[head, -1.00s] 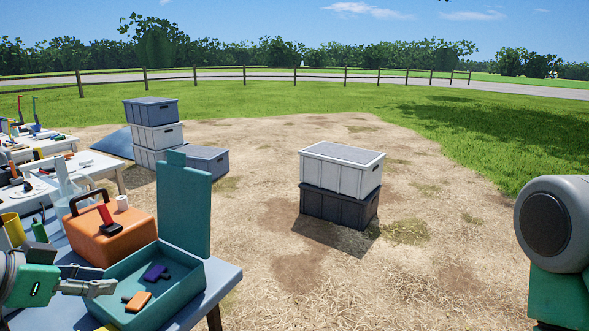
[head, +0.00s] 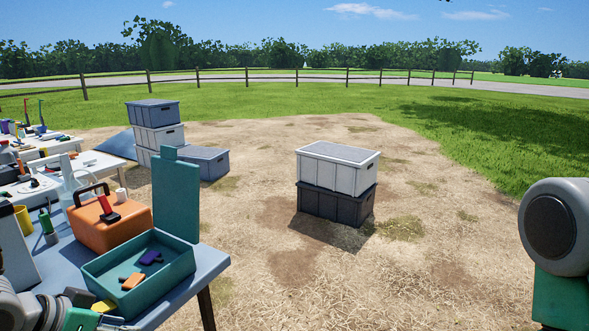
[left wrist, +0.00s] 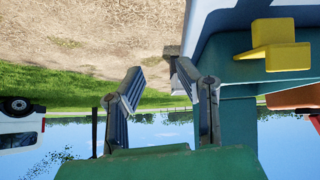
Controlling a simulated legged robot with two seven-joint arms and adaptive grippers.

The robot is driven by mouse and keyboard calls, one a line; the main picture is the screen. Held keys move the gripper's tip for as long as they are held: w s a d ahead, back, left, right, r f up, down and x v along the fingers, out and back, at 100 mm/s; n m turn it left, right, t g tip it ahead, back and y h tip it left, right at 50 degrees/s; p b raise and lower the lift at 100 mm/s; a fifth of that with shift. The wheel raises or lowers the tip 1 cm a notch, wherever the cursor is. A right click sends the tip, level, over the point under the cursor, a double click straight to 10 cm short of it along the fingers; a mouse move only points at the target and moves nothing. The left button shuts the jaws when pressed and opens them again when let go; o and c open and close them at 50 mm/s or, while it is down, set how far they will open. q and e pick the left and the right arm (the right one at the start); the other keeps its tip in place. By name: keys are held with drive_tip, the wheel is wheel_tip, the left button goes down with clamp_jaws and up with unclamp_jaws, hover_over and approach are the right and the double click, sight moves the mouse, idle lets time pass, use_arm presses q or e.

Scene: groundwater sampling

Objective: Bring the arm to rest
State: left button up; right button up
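My left arm is in the bottom left corner of the head view, low beside the table's near edge. In the left wrist view, which looks upside down, my left gripper (left wrist: 160,84) has its two fingers apart with nothing between them. Only part of my right arm shows at the right edge of the head view; its gripper is out of view.
The table (head: 207,268) holds a teal tray (head: 180,268) with orange and purple pieces, a yellow piece (head: 104,306), also in the wrist view (left wrist: 275,48), and an orange case (head: 104,230). Stacked crates (head: 337,172) stand on open straw ground.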

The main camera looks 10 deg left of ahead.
use_arm(q)
drive_tip(key=s+d+f+n+g+y, duration=0.1)
drive_tip(key=s+d+f+g, duration=0.2)
drive_tip(key=s+f, duration=0.7)
drive_tip(key=s+d+f+n+g+y, duration=0.1)
drive_tip(key=s+d+f+g+y, duration=0.1)
drive_tip(key=s+f, duration=0.8)
wheel_tip(320, 180, down, 2)
drive_tip(key=shift+d+n+g, duration=0.3)
drive_tip(key=shift+d+g, duration=0.45)
drive_tip(key=shift+g, duration=0.15)
drive_tip(key=shift+a, duration=0.1)
